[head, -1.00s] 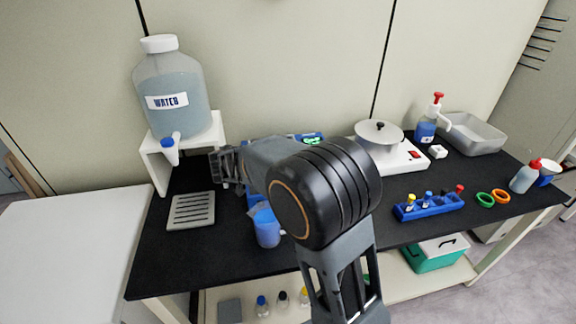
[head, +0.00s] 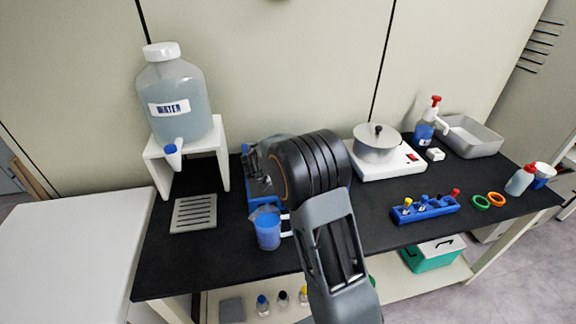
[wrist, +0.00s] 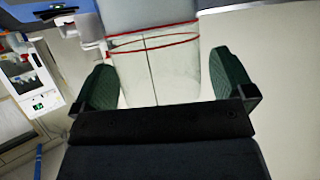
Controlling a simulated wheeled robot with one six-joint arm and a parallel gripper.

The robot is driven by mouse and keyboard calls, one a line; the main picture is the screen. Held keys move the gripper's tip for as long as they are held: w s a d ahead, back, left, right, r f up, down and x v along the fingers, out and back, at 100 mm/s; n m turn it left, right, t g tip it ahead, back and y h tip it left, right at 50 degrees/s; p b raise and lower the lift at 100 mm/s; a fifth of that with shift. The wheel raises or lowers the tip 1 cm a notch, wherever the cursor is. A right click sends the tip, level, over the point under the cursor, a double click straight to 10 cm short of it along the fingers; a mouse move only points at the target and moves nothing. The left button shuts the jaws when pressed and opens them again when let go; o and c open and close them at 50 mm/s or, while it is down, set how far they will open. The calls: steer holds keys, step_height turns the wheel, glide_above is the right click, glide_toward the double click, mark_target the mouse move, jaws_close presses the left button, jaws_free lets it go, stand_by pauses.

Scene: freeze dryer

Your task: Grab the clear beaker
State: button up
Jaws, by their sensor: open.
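The clear beaker (wrist: 158,75), see-through with red rings near its rim, fills most of the space between the two green-padded fingers in the wrist view. My gripper (wrist: 165,82) is open, with one finger on each side of it and narrow gaps showing. I cannot tell how deep the beaker sits between the fingers. In the head view my gripper (head: 256,172) is over the left-middle of the black bench, partly hidden by my wrist. The beaker is not clearly visible there.
A blue mug (head: 268,232) with a white handle stands just in front of my gripper. The water jug (head: 176,100) on its white stand and a slotted tray (head: 194,213) are left. A hot plate with a pot (head: 376,143) and a blue tube rack (head: 425,208) are right.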

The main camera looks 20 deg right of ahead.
steer(key=c, duration=1.1)
steer(key=shift+w+r, duration=0.1)
steer(key=shift+r, duration=0.05)
